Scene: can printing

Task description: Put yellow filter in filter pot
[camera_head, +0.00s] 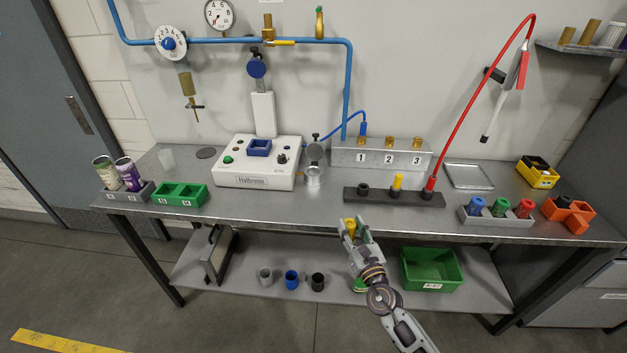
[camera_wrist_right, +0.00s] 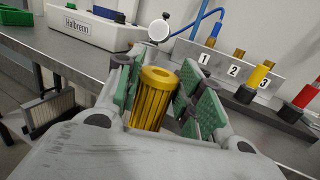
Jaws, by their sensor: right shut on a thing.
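My right gripper (camera_head: 354,232) is in front of the table's front edge, at about tabletop height. It is shut on the yellow filter (camera_head: 349,226). In the right wrist view the yellow filter (camera_wrist_right: 154,97) is a ribbed yellow cylinder with a hole in its top, tilted slightly, between green finger pads. A small metal pot (camera_head: 314,178), which looks like the filter pot, stands just right of the white Halbrenn machine (camera_head: 255,180). Its round lid (camera_head: 314,151) appears raised; a round disc also shows in the right wrist view (camera_wrist_right: 159,30). My left gripper is out of view.
A dark block (camera_head: 375,197) with black, yellow and red-topped fittings stands on the table (camera_head: 325,212) right of the pot. A numbered metal block (camera_head: 345,158) is behind. Below, the shelf holds several cups and a green bin (camera_head: 431,287). The tabletop before the pot is clear.

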